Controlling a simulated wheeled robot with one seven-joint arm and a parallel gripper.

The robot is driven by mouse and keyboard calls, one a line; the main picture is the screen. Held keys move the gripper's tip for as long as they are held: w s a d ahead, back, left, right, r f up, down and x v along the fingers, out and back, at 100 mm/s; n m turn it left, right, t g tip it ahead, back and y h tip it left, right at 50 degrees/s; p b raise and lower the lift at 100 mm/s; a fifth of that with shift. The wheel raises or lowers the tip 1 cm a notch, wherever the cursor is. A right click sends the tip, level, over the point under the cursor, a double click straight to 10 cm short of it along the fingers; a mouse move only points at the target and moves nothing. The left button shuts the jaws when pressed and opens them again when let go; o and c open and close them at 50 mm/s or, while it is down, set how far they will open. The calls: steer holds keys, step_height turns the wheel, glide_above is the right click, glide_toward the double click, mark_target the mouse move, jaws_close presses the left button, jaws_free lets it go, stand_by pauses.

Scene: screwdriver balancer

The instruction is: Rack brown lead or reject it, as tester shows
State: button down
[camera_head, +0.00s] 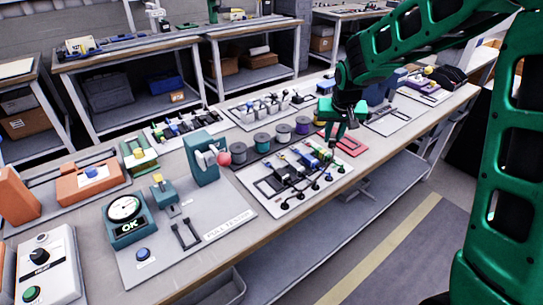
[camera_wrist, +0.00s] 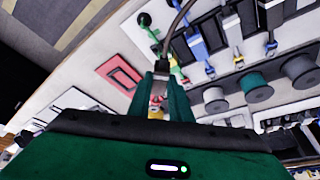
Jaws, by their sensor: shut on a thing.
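My gripper (camera_head: 335,137) is over the far right side of the rack board, close to the red frame. In the wrist view its fingers (camera_wrist: 166,92) are shut on a lead (camera_wrist: 164,50) with a dark plug end and a dark cable; its brown colour is not clear. The tester (camera_head: 124,222) at the left front has a round dial above a display (camera_head: 129,228) reading OK. The white rack board (camera_head: 262,203) holds several leads in black, blue, yellow and green. The red rectangular frame (camera_head: 351,146) lies flat beyond it; it also shows in the wrist view (camera_wrist: 107,70).
Several spools (camera_head: 262,141) stand in a row behind the rack board. A teal machine with a red ball (camera_head: 224,158) stands left of the board. A blue button (camera_head: 143,254) and a black fork-shaped fixture (camera_head: 186,236) are on the tester's plate.

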steer(key=s+a+n, duration=0.1)
steer(key=a, duration=0.3)
steer(key=s+a+r+n+y, duration=0.1)
steer(key=s+a+n, duration=0.1)
steer(key=a, duration=0.2)
steer(key=s+a+n, duration=0.1)
steer(key=s+a, duration=0.1)
steer(key=a, duration=0.2)
steer(key=shift+s+a+r+n+y, duration=0.15)
steer(key=shift+s+n+y, duration=0.15)
steer(key=shift+y, duration=0.1)
steer(key=s+a+n+y, duration=0.1)
steer(key=s+a+n, duration=0.3)
steer(key=s+a, duration=0.3)
steer(key=shift+g, duration=0.4)
steer(key=shift+s+f+x, duration=0.1)
steer(key=shift+s+x, duration=0.15)
steer(key=shift+x, duration=0.9)
steer(key=shift+s+f+x, duration=0.1)
steer(key=shift+s+x, duration=0.1)
steer(key=shift+x, duration=0.95)
steer(key=shift+s+x, duration=0.25)
steer(key=shift+x, duration=0.85)
steer(key=shift+a, duration=0.1)
steer(key=shift+s, duration=0.2)
steer(key=shift+f, duration=0.6)
